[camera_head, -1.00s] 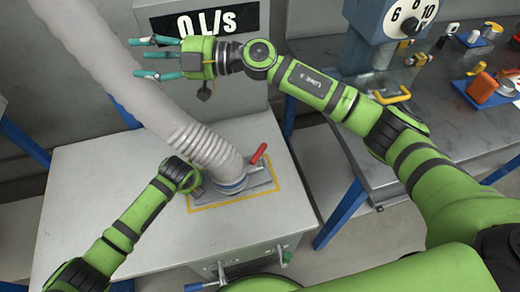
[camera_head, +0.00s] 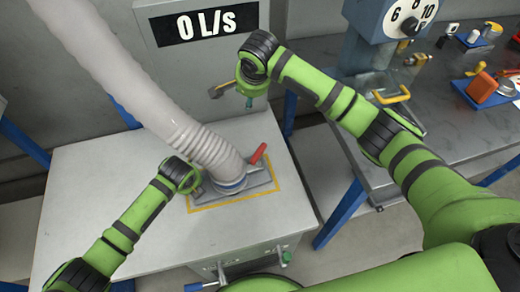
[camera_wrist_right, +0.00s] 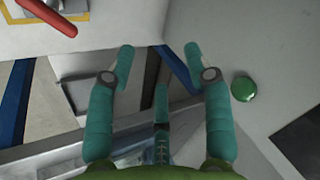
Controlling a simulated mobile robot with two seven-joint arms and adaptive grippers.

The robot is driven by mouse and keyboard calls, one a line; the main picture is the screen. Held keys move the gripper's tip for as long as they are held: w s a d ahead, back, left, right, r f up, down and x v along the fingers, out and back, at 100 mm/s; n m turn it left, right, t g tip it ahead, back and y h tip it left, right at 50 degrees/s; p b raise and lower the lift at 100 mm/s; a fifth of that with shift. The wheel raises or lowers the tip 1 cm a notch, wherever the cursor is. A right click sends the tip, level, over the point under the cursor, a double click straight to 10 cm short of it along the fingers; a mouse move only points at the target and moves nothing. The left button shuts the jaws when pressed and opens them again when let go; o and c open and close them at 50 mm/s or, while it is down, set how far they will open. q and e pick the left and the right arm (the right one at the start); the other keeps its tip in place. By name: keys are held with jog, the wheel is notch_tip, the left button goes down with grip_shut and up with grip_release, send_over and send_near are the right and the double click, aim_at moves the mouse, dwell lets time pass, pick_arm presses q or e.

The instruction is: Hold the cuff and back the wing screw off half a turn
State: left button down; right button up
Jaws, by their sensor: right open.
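A ribbed grey hose (camera_head: 150,90) comes down to a cuff (camera_head: 230,184) on a metal plate on the white cabinet top. A red handle (camera_head: 258,153) stands at the plate's right side; it also shows in the right wrist view (camera_wrist_right: 48,16). I cannot make out the wing screw. My left gripper (camera_head: 187,182) is at the hose's left side near the cuff; its fingers are largely hidden. My right gripper (camera_head: 250,98) is above and behind the plate, seen nearly end-on, apart from the cuff. In the right wrist view its fingers (camera_wrist_right: 157,62) are spread and empty.
A yellow outline (camera_head: 272,201) frames the plate. A panel reading 0 L/s (camera_head: 208,22) stands behind. A dark workbench (camera_head: 450,120) with a dial machine (camera_head: 385,35) is at the right. A round green button (camera_wrist_right: 243,89) shows in the wrist view. The cabinet's front top is clear.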

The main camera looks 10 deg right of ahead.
aim_at(260, 153)
jog(key=s+f+g, duration=0.3)
jog(key=s+g, duration=0.2)
jog(key=s, duration=0.4)
jog(key=f, duration=1.1)
jog(key=shift+s+d, duration=0.2)
jog(key=shift+d, duration=0.2)
grip_shut()
